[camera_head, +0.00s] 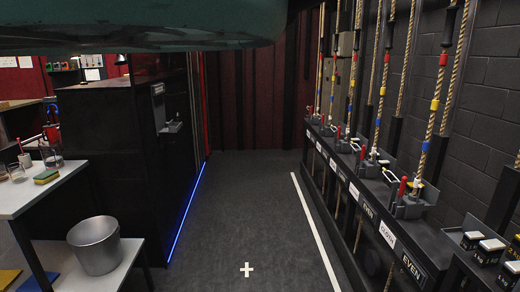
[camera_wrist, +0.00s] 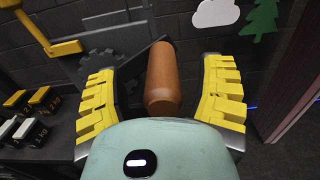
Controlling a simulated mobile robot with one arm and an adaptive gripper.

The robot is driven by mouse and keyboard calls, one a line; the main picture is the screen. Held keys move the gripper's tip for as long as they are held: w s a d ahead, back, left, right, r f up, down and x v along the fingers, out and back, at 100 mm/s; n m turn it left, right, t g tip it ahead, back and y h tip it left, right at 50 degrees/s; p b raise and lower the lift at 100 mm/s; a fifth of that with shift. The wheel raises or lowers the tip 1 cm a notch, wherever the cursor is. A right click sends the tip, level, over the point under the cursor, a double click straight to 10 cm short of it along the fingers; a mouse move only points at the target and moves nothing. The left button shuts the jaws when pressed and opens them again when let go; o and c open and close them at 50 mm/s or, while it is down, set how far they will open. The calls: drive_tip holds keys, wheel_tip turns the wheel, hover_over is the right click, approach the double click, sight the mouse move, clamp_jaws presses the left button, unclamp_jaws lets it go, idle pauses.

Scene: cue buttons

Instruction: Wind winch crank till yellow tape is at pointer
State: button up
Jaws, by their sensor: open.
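In the wrist view a wooden crank handle (camera_wrist: 163,75), brown and round, lies between the two yellow fingers of my gripper (camera_wrist: 165,90). The fingers are open, with a gap on each side of the handle. A dark crank arm (camera_wrist: 137,60) runs down to the left from the handle's far end, with a dark toothed gear (camera_wrist: 101,64) beside it. In the head view the ropes on the right carry coloured tape bands; a yellow tape (camera_head: 435,105) shows on the nearest one. I cannot make out a pointer. My gripper is not in the head view.
A yellow lever (camera_wrist: 62,47) stands left of the crank. Labelled weights (camera_wrist: 32,130) lie on a dark shelf at left. White cloud (camera_wrist: 216,12) and green tree (camera_wrist: 263,18) cutouts hang on the wall. The grey floor (camera_head: 240,215) is clear; a metal bucket (camera_head: 95,245) stands at left.

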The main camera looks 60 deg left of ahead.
drive_tip(key=v, duration=1)
drive_tip(key=shift+p, duration=0.4)
